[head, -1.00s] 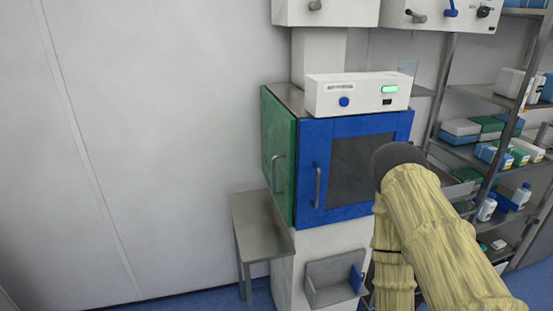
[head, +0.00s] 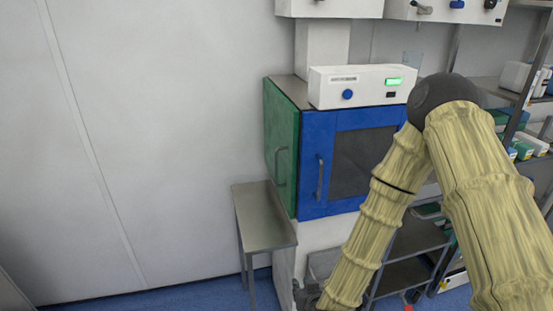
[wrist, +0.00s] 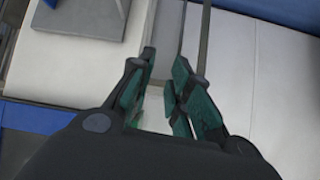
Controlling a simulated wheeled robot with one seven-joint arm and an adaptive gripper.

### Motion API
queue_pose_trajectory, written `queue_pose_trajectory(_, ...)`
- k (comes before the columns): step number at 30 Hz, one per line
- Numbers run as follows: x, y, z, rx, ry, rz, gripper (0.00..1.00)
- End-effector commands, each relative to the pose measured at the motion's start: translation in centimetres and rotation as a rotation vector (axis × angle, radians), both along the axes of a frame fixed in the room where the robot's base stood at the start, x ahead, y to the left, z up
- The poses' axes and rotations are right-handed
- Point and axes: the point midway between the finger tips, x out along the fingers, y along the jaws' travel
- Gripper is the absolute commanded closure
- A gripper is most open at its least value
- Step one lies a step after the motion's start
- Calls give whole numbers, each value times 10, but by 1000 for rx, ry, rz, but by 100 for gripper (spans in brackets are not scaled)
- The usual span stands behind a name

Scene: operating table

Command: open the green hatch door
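The green hatch door (head: 281,147) is on the left side of the cabinet in the head view. It looks shut, with a vertical grey handle (head: 279,166) near its right edge. My gripper shows partly at the bottom of the head view (head: 308,294), low in front of the cabinet and well below the green door. In the wrist view my gripper (wrist: 160,95) has its two dark fingers with green pads apart and nothing between them. The green door cannot be made out in the wrist view.
A blue door (head: 312,150) with a dark window and its own handle (head: 319,178) forms the cabinet front. A metal side table (head: 264,218) stands below the green door. A white control box (head: 360,86) sits on top. Shelves (head: 488,82) stand right; the left wall is bare.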

Motion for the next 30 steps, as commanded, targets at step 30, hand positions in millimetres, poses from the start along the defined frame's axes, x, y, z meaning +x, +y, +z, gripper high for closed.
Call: queue_pose_trajectory(30,198,72,296,7,-688,-126,81)
